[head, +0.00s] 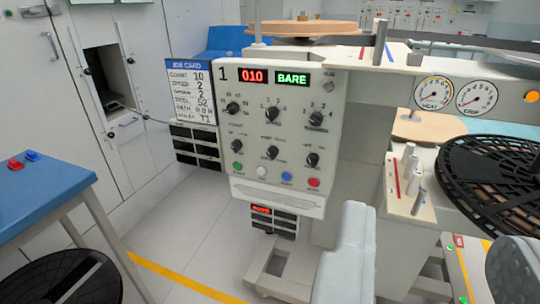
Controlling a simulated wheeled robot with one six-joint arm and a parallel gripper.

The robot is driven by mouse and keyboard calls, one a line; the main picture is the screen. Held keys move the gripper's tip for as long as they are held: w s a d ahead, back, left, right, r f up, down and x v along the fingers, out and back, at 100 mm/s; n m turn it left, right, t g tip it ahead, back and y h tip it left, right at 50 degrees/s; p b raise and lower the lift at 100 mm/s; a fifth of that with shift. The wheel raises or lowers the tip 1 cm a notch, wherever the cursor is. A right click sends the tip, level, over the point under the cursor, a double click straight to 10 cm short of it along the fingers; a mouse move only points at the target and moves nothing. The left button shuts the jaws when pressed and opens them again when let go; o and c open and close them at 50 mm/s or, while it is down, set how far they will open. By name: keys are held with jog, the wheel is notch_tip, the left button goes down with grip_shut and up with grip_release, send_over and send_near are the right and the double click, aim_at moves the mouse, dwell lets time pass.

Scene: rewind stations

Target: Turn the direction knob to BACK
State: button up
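The control panel (289,133) of station 1 faces me near the middle of the view. It has an upper row of three black knobs and a lower row of three: left (237,146), middle (272,153) and right (312,160). Their small labels are too blurred to tell which is the direction knob or where it points. My gripper (432,222) shows as two pale grey fingers at the lower right, spread wide apart with nothing held between them. It appears nearer to me than the panel, below and right of the knobs, apart from them.
Green, white, blue and red buttons (314,183) sit under the knobs. Red and green displays (292,79) read 010 and BARE. A job card (191,92) hangs left. A black reel (493,185) stands right; a blue table (40,190) stands left. Floor between is clear.

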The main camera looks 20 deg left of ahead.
jog(key=shift+o, duration=1.3)
jog(key=w+a+f+y, duration=0.1)
jog(key=w+a+f, duration=0.25)
jog(key=w, duration=0.35)
jog(key=w+a+f+y, duration=0.1)
jog(key=w+a+f, duration=0.25)
jog(key=w, duration=0.35)
jog(key=w+a+f+y, duration=0.1)
jog(key=w+a+f, duration=0.1)
jog(key=w+a, duration=0.35)
jog(key=m+h, duration=0.3)
send_near(270, 155)
jog(key=shift+t, duration=0.3)
jog(key=w, duration=0.9)
jog(key=shift+w+f, duration=0.3)
jog(key=shift+w, duration=0.05)
jog(key=c, duration=1)
